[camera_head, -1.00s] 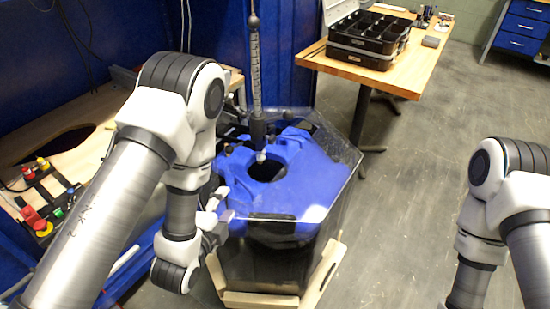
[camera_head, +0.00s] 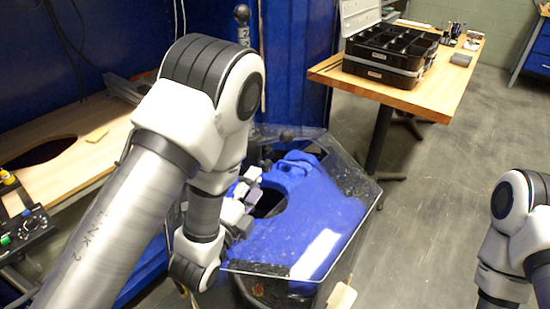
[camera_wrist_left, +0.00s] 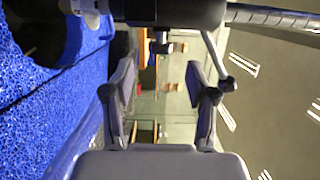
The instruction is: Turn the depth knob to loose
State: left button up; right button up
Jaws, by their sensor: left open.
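The depth knob (camera_wrist_left: 161,46) shows in the left wrist view as a small dark piece with a short stem, sticking out from a black collar (camera_wrist_left: 176,12) at the top. A graduated rod (camera_wrist_left: 275,17) runs from the collar to the right. In the head view my left arm hides the knob and most of the rod; only the rod's top (camera_head: 243,27) shows. My left gripper (camera_wrist_left: 158,82) is open and empty, with the knob ahead of its fingertips and apart from them. In the head view this gripper (camera_head: 240,206) is over the tank. My right gripper is out of view.
The clear-walled tank (camera_head: 362,215) holds a blue insert (camera_head: 325,212) with a dark round opening. A control panel (camera_head: 25,232) is at the left. A wooden table (camera_head: 428,100) with a black case (camera_head: 385,55) stands at the back right. Open floor lies right of the tank.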

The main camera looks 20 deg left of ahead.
aim_at(267, 172)
pick_arm(q)
jog(key=w, duration=0.1)
jog(key=w+b, duration=0.1)
jog(key=w, duration=0.1)
jog(key=shift+w+d+r+b, duration=0.2)
jog(key=shift+w+d+b, duration=0.15)
jog(key=w, duration=0.3)
jog(key=shift+w+d+f, duration=0.15)
jog(key=shift+w+d, duration=0.05)
grip_shut()
jog(key=b, duration=0.2)
jog(key=shift+f+t+b, duration=0.35)
jog(key=shift+f+t, duration=0.05)
jog(key=shift+b, duration=0.4)
jog(key=shift+r+t, duration=0.3)
jog(key=shift+r, duration=0.1)
grip_release()
